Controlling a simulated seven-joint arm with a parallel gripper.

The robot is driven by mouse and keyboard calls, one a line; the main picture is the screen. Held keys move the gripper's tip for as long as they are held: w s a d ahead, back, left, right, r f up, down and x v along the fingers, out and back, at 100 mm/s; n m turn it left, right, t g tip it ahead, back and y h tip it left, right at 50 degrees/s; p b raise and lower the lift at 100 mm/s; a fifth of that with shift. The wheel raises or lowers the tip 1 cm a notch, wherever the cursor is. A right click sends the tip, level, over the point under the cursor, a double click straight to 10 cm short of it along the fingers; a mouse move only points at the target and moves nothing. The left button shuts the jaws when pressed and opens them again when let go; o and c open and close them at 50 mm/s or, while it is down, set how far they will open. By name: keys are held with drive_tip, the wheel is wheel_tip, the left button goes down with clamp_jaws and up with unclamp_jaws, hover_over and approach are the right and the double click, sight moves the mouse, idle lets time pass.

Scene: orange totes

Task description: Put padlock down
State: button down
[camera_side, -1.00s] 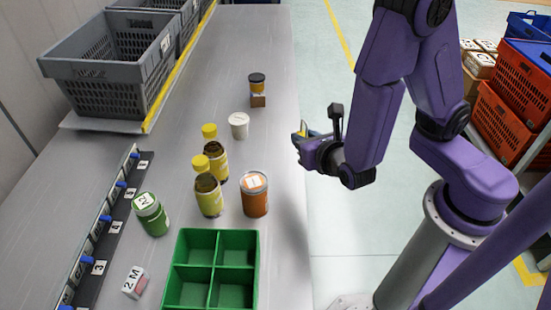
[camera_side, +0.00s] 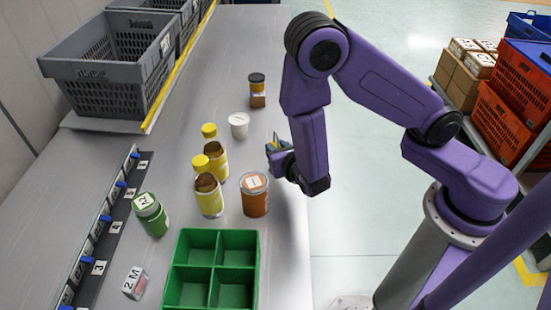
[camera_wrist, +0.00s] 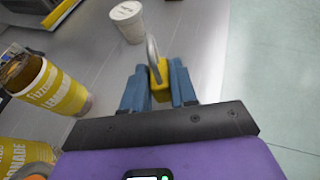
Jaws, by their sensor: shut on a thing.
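In the wrist view a yellow padlock (camera_wrist: 160,91) with a grey metal shackle sits between the blue fingers of my gripper (camera_wrist: 159,88). The fingers are shut on its body, and the shackle points away from the gripper. In the side view my gripper (camera_side: 275,146) is near the table's right edge, right of the yellow bottles and above the orange-brown jar in the picture. The padlock is mostly hidden there by the fingers.
A white cup (camera_side: 238,125) stands close by; two yellow bottles (camera_side: 209,196), an orange-brown jar (camera_side: 255,197) and a green jar (camera_side: 150,215) stand nearer. A green divided tray (camera_side: 212,232) lies in front. A dark-lidded jar (camera_side: 257,84) stands farther back. Bare table lies around the cup.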

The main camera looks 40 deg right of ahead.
drive_tip(key=shift+w+a+f, duration=0.1)
drive_tip(key=shift+w+f, duration=0.1)
drive_tip(key=shift+f, duration=0.55)
drive_tip(key=shift+w+f, duration=0.15)
drive_tip(key=shift+f, duration=1.05)
drive_tip(key=shift+f, duration=0.15)
drive_tip(key=c, duration=0.9)
unclamp_jaws()
